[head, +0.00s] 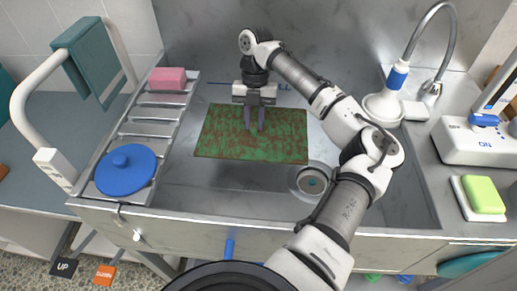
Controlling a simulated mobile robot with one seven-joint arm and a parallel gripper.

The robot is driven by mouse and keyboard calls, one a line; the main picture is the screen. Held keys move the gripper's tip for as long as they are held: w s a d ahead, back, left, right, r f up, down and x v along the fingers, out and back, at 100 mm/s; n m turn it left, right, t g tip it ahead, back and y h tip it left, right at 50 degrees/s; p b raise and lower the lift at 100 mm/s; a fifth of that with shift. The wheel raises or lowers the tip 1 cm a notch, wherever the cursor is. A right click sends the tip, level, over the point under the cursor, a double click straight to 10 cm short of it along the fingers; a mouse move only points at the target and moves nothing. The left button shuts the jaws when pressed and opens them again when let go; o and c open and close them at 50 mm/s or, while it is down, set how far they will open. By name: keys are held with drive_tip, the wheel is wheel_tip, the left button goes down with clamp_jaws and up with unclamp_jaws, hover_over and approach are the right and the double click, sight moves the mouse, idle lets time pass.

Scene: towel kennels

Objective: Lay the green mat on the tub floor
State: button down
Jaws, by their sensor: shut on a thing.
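The green mat (275,142), mottled with brown patches, is a flat rectangle inside the steel tub (190,190). My gripper (253,127) points down at the mat's upper middle and is shut on the mat. The mat looks roughly level. A dark shadow shows on the tub floor below its front edge, so it seems held a little above the floor. The drain (313,181) is uncovered to the right of the mat's front corner. My arm passes over the right part of the tub and hides some of it.
A slatted rack (143,128) at the tub's left holds a pink sponge (167,79) and a blue round lid (126,169). A shower head (384,105) and curved tap stand at the right rim. A scale (478,140) and green block (483,195) sit farther right.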

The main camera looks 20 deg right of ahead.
sight(255, 111)
wheel_tip(255, 111, down, 12)
drive_tip(key=shift+r+p, duration=0.25)
drive_tip(key=shift+p, duration=0.3)
drive_tip(key=shift+f, duration=0.1)
drive_tip(key=c, duration=1.2)
unclamp_jaws()
drive_tip(key=shift+c, duration=0.2)
drive_tip(key=b+v, duration=0.1)
drive_tip(key=v, duration=1.1)
drive_tip(key=shift+b, duration=0.4)
